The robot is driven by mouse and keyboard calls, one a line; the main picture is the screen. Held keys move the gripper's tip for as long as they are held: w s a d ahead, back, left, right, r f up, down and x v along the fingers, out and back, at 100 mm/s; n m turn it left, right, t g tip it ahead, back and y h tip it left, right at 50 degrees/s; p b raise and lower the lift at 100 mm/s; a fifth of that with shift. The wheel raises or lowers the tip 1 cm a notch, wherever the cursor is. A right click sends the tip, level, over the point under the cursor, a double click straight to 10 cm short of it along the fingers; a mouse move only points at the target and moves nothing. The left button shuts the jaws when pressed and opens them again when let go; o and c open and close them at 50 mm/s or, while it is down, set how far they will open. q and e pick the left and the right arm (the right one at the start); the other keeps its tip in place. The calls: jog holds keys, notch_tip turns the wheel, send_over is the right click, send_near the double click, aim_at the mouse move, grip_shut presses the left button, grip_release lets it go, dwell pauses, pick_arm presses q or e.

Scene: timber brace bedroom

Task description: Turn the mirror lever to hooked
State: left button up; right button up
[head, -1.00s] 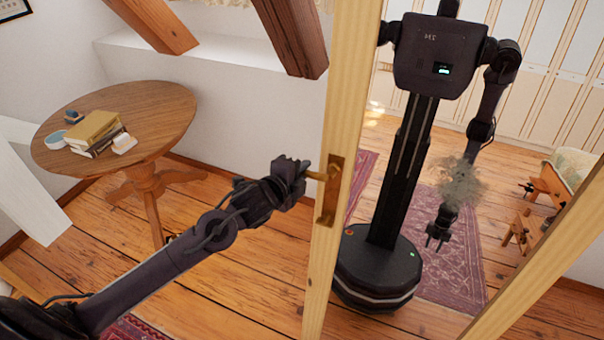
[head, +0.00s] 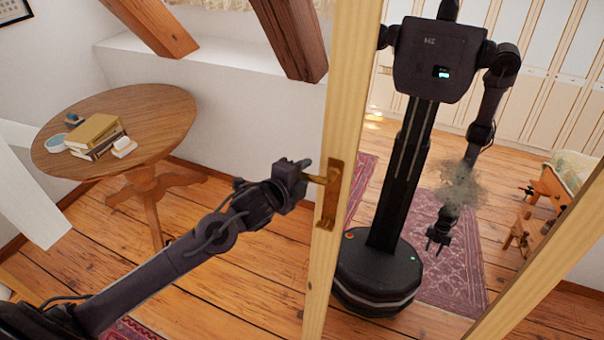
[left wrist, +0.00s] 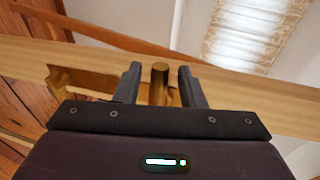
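The mirror (head: 400,200) has a pale timber frame (head: 345,110), with a brass plate on its left upright. The brass mirror lever (head: 317,179) sticks out from this plate to the left. My left gripper (head: 307,172) is at the lever's end. In the left wrist view, the lever's round brass end (left wrist: 159,80) stands between the two dark fingers of my left gripper (left wrist: 160,88), with a gap on each side. The fingers are open around it. My right gripper shows only as a small reflection in the mirror glass, hanging low.
A round wooden table (head: 165,105) with books (head: 95,132) and a small white box stands at the left. Slanted timber braces (head: 290,40) come down behind the mirror. The plank floor (head: 240,265) between table and mirror is clear. A grey-green smudge (head: 462,186) shows on the glass.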

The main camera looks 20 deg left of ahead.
pick_arm(q)
jog(key=shift+s+a, duration=0.1)
jog(key=shift+s, duration=0.35)
jog(key=d+b+v, duration=0.1)
jog(key=b+v, duration=0.1)
jog(key=v, duration=0.4)
jog(key=shift+s+a+r, duration=0.25)
jog(key=shift+s+a, duration=0.15)
jog(key=shift+a, duration=0.1)
